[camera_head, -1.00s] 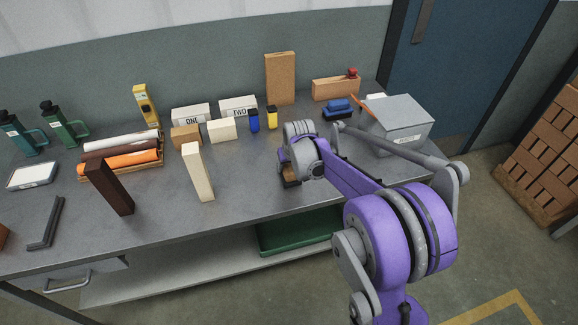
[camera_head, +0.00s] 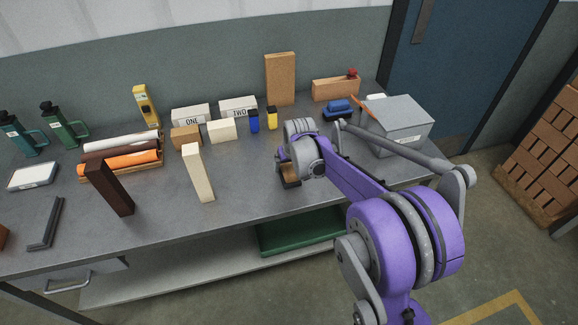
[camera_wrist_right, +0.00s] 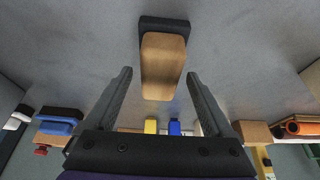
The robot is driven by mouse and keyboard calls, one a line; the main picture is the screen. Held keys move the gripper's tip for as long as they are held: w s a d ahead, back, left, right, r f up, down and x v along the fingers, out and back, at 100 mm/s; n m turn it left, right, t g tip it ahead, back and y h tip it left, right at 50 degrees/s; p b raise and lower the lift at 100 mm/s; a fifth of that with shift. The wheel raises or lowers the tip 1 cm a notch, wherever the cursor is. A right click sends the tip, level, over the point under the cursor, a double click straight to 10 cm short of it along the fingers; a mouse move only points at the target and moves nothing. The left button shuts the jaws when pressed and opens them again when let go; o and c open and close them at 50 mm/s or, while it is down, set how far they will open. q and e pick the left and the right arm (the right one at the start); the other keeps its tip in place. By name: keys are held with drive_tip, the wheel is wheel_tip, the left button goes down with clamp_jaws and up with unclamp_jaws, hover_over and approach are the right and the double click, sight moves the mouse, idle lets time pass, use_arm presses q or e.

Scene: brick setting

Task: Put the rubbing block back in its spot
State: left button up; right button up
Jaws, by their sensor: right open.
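A block with a tan wooden top and a dark base, which looks like the rubbing block (camera_head: 291,182), lies on the grey workbench (camera_head: 245,190) near its front edge. In the head view my right gripper and wrist partly hide it. In the right wrist view the block (camera_wrist_right: 163,62) is fully in sight, with its near end between the fingertips. My right gripper (camera_wrist_right: 159,76) is open, one finger on each side, with gaps visible between fingers and block. My left gripper is not in view. I cannot tell which spot belongs to the block.
Blue (camera_head: 253,122) and yellow (camera_head: 272,118) small bottles stand behind the gripper. A cream upright block (camera_head: 198,172) is to the left, with clear bench between.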

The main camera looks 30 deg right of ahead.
drive_tip(key=v, duration=1)
drive_tip(key=s+a+f+n, duration=0.1)
drive_tip(key=s+a, duration=0.3)
drive_tip(key=s, duration=0.4)
drive_tip(key=s+a+f+n, duration=0.1)
drive_tip(key=s+a+f, duration=0.3)
drive_tip(key=s, duration=0.5)
drive_tip(key=s+a+f+y, duration=0.1)
drive_tip(key=s+a+f, duration=0.1)
drive_tip(key=s+a, duration=0.4)
drive_tip(key=s, duration=0.3)
drive_tip(key=shift+f+n+t+p, duration=0.2)
drive_tip(key=shift+n+t+p, duration=0.2)
